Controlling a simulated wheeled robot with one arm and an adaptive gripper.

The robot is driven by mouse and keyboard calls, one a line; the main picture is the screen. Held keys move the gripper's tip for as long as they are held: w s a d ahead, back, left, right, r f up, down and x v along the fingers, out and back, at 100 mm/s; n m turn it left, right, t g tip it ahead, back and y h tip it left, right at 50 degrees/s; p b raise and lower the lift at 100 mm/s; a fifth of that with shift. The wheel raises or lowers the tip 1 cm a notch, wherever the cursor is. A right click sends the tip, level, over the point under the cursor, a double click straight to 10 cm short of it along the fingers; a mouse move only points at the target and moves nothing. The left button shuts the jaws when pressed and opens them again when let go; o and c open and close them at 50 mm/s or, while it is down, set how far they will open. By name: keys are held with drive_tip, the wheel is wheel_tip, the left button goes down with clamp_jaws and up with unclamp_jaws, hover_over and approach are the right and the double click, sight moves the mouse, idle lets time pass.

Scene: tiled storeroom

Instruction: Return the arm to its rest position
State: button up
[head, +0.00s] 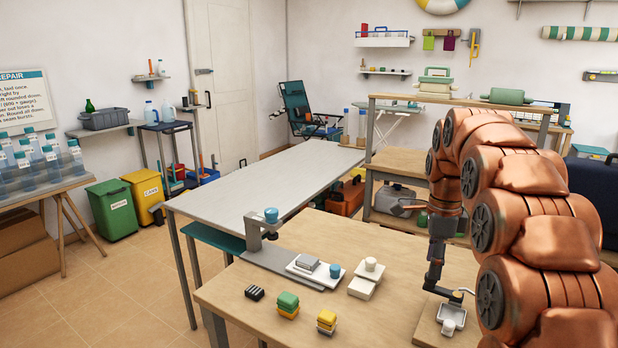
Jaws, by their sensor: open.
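My copper-coloured arm comes in from the right side of the head view and bends down over the wooden table. My dark gripper (448,293) points down at the right part of the table, and its jaws are open. A small white dish-like item (451,319) is just below and in front of the fingertips. I cannot tell whether the fingers touch it. No item shows held in the jaws.
The wooden table (370,322) carries green-and-yellow blocks (288,305), yellow blocks (326,322), a striped black block (254,293), white blocks (366,279) and a clamp-like stand (262,225). A shelf (400,160) stands behind the arm. A long grey table (270,185) extends left.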

drive_tip(key=s+a+f+n+g, duration=0.1)
drive_tip(key=s+a+f+n, duration=0.45)
drive_tip(key=s, duration=0.75)
drive_tip(key=s+a+f+n+g, duration=0.1)
drive_tip(key=s+a+f+n, duration=0.1)
drive_tip(key=s+n, duration=0.9)
drive_tip(key=s+a+f+n+g, duration=0.1)
drive_tip(key=s+a+f+n, duration=0.4)
drive_tip(key=s, duration=1)
wheel_tip(320, 180, up, 18)
drive_tip(key=w+d+t+p, duration=0.1)
drive_tip(key=d+p, duration=0.1)
drive_tip(key=p, duration=1.3)
drive_tip(key=shift+w+t, duration=0.3)
drive_tip(key=shift+w, duration=0.1)
drive_tip(key=shift+n, duration=0.25)
